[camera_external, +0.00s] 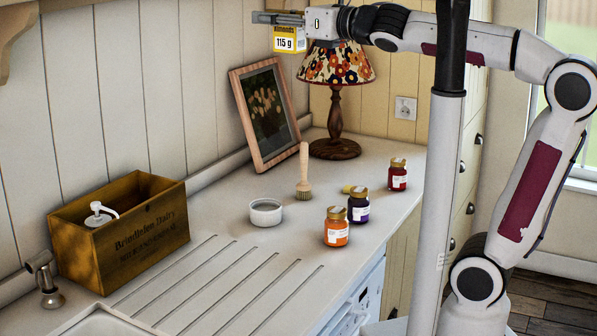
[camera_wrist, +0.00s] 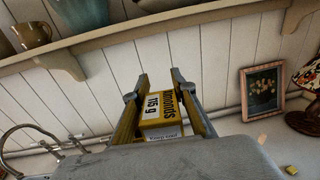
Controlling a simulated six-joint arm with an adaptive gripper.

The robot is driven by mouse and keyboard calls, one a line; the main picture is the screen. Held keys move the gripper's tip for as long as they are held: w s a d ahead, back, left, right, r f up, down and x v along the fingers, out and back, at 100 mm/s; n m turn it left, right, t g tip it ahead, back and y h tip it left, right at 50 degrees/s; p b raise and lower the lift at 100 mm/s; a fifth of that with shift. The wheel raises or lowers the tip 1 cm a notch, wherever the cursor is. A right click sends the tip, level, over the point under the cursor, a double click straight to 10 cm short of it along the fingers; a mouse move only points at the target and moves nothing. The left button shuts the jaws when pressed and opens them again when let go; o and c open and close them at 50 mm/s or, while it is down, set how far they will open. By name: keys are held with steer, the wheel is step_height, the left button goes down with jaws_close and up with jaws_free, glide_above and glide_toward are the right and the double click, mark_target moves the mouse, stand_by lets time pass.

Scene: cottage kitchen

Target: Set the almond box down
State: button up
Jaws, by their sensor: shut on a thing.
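The almond box (camera_external: 290,40) is a small yellow and white box marked 115 g. My gripper (camera_external: 278,18) is shut on it and holds it high above the counter, in front of the lamp and the wall in the external view. In the wrist view the almond box (camera_wrist: 158,105) sits between the two fingers of my gripper (camera_wrist: 158,92), with its Almonds label showing. The pale counter (camera_external: 235,235) lies well below the box. The box's far side is hidden.
A wooden crate (camera_external: 125,240), small bowl (camera_external: 266,212), brush (camera_external: 304,180), several jars such as the orange one (camera_external: 336,230), picture frame (camera_external: 262,115) and lamp (camera_external: 336,110) stand on the counter. A wall shelf (camera_wrist: 150,24) holds crockery. The grooved counter front is clear.

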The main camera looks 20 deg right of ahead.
steer(key=w+d+f+m+t+h, duration=0.1)
steer(key=w+d+f+m+h, duration=0.1)
steer(key=w+d+f, duration=0.6)
steer(key=w+d+f+m+t+h, duration=0.1)
steer(key=w+d+f+h, duration=0.15)
steer(key=d, duration=0.95)
steer(key=w+d+f+m+t+h, duration=0.25)
steer(key=w+d+f, duration=0.3)
steer(key=d, duration=0.45)
steer(key=w+a+f+n+g+y, duration=0.2)
steer(key=a+f+n+g+y, duration=0.15)
steer(key=a, duration=0.45)
steer(key=w+a+f+n+g+y, duration=0.2)
steer(key=w+a+n+g+y, duration=0.15)
steer(key=a, duration=0.55)
steer(key=w+a+f+n+g+y, duration=0.2)
steer(key=a+f+n+g+y, duration=0.15)
steer(key=a, duration=0.45)
steer(key=s+a+f+n+g, duration=0.4)
steer(key=s+a+f+g, duration=0.3)
steer(key=a+f, duration=0.2)
steer(key=s+a+f+n+g+y, duration=0.1)
steer(key=s+a+f+n+g, duration=0.4)
steer(key=s+a+f+g, duration=0.2)
steer(key=a+f, duration=0.2)
steer(key=a, duration=0.1)
steer(key=shift+s+a+n+g, duration=0.3)
steer(key=shift+s+a+g, duration=0.1)
steer(key=shift+f+y, duration=0.2)
steer(key=shift+y, duration=0.05)
